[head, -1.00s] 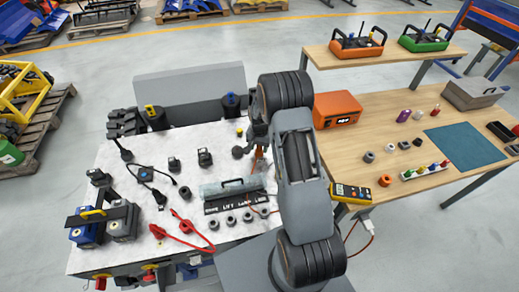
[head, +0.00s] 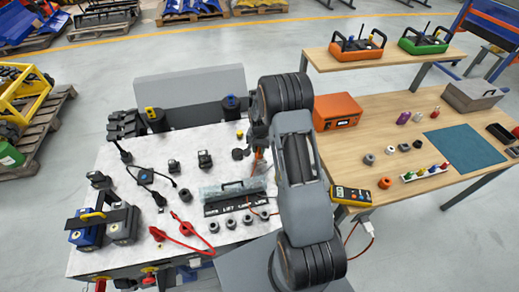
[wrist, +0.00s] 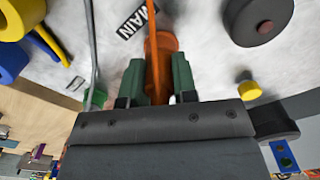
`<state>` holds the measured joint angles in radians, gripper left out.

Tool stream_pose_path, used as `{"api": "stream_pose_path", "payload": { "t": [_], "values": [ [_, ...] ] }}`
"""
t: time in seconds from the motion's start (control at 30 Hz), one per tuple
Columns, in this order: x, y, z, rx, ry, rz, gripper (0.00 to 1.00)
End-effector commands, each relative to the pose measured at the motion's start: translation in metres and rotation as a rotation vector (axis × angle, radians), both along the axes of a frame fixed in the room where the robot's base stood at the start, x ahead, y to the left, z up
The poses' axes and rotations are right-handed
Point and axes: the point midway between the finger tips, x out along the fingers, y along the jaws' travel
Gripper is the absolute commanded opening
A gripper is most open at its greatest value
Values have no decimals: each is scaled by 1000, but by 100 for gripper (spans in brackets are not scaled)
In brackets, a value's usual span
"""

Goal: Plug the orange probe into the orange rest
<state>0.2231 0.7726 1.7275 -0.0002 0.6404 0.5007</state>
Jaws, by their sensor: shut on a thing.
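The orange probe (wrist: 158,68) is between the green fingertips of my gripper (wrist: 158,84) in the wrist view, with an orange lead running up from it. My gripper is shut on it. In the head view, only a sliver of orange (head: 258,162) shows beside my arm, over the right side of the white bench; my arm hides most of the gripper. A small orange ring-shaped piece (head: 385,182), which looks like the orange rest, stands on the wooden table beside the yellow meter (head: 350,194). Whether the probe's tip touches anything is hidden.
The white bench (head: 130,220) holds black connectors, a red lead (head: 185,232), a labelled strip and several grey sockets. The wooden table (head: 430,185) holds grey rings, a rack of coloured plugs (head: 425,171) and an orange box (head: 337,110). A teal mat (head: 466,146) is clear.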

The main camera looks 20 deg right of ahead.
Motion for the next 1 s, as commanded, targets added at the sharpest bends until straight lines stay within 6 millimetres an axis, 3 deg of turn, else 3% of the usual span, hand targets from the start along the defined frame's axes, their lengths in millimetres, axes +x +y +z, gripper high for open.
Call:
{"api": "stream_pose_path", "payload": {
  "t": [0.6, 1.0],
  "values": [
    [1, 0, 24, -1, -2, 0, 0],
    [0, 0, 27, -1, -2, 0, 0]
  ]
}}
